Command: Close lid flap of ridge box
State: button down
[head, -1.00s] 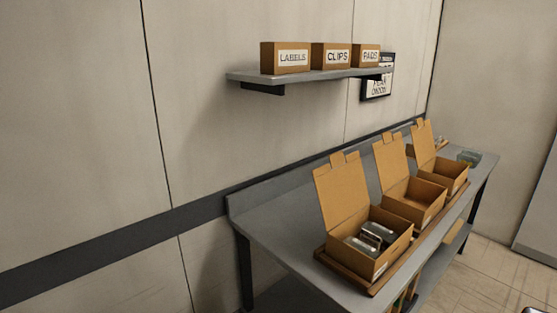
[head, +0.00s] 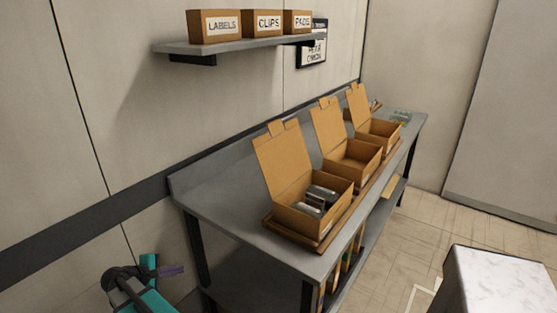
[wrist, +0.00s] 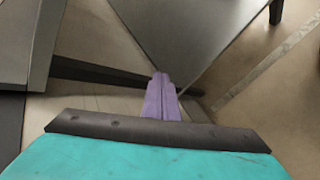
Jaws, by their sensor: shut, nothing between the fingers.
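Three cardboard boxes stand in a row on the bench, all with lid flaps raised upright: the near box (head: 318,217), the middle box (head: 362,169) and the far box (head: 384,136). I cannot read which is the ridge box. The near box's lid (head: 281,162) leans back toward the wall, and grey metal items (head: 318,198) lie inside that box. The middle box looks empty. My gripper (head: 174,271) is at lower left in the head view, well away from the boxes. Its purple fingers are shut and empty in the wrist view (wrist: 160,82).
The boxes stand on a brown board (head: 292,237) along the grey bench (head: 205,200). A wall shelf (head: 230,43) above holds labelled boxes. A marble-topped block (head: 497,285) stands at lower right. Floor (head: 415,225) is open between it and the bench.

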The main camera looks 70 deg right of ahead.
aim_at(278, 129)
jog(key=d+r+g+h, duration=0.1)
jog(key=d+r+h, duration=0.1)
jog(key=d+r, duration=0.7)
jog(key=d+r+h, duration=0.2)
jog(key=d+r, duration=0.5)
jog(key=r, duration=0.4)
jog(key=s+d+r+m+g+h+p, duration=0.1)
jog(key=s+d+r+m+g, duration=0.1)
jog(key=s+d+r, duration=0.5)
jog(key=s+d+r+m+g+h+p, duration=0.1)
jog(key=s+d+r+g, duration=0.3)
jog(key=s+d+r, duration=0.4)
notch_tip(278, 129, up, 5)
jog(key=shift+r+m+h, duration=0.1)
jog(key=shift+m+h, duration=0.3)
jog(key=shift+m, duration=0.2)
jog(key=shift+s+d, duration=0.15)
jog(key=shift+d, duration=0.05)
jog(key=shift+s+d+r+p, duration=0.4)
jog(key=shift+s+d+p, duration=0.4)
jog(key=shift+s+d, duration=0.55)
jog(key=shift+s+d+r+p, duration=0.35)
jog(key=shift+s+d+p, duration=0.4)
jog(key=shift+s+d, duration=0.55)
jog(key=shift+s+d+r+p, duration=0.4)
jog(key=shift+s+d+p, duration=0.4)
jog(key=shift+s+d, duration=0.5)
